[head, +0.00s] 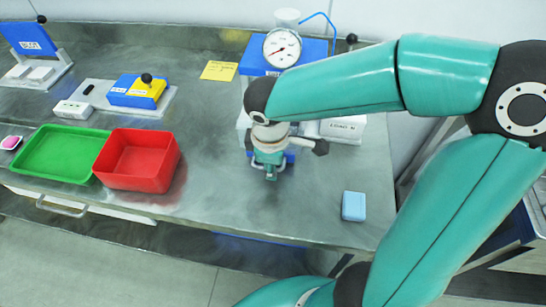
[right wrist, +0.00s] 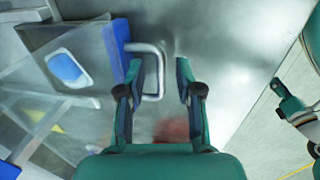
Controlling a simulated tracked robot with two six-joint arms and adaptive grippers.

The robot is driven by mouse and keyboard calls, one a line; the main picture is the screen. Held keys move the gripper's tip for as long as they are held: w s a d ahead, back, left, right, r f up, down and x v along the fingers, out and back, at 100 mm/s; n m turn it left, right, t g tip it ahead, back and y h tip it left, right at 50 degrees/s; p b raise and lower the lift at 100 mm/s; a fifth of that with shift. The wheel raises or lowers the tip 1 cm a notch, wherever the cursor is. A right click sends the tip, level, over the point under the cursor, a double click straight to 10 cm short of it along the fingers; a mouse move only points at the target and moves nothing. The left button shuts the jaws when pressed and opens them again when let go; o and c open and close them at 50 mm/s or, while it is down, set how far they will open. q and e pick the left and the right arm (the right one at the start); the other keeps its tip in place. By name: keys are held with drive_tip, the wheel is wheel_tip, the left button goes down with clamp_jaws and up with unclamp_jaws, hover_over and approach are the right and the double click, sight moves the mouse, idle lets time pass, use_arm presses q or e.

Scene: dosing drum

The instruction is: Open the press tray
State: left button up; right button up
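The press is the blue machine (head: 312,50) with a round gauge (head: 282,48) at the back of the bench. Its blue tray front (right wrist: 117,45) carries a U-shaped metal handle (right wrist: 160,72). My right gripper (right wrist: 157,65) is open, with the outer bar of the handle between its fingers; the left finger is close to the tray side and I see no closed grip. In the head view my right gripper (head: 268,165) points down in front of the press, and my right arm hides much of the tray. At the right edge of the right wrist view, part of my left arm and gripper (right wrist: 290,105) shows, cut off.
A red bin (head: 150,185) and green tray (head: 35,165) stand on the left. A blue-and-yellow device (head: 125,95), a yellow note (head: 219,70) and a white labelled block (head: 342,128) lie further back. A light-blue block (head: 354,206) sits near the right front edge.

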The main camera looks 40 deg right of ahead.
wheel_tip(320, 180, up, 12)
drive_tip(key=s+a, duration=0.1)
drive_tip(key=shift+s+a, duration=0.15)
drive_tip(key=shift+a, duration=0.2)
drive_tip(key=shift+f, duration=0.15)
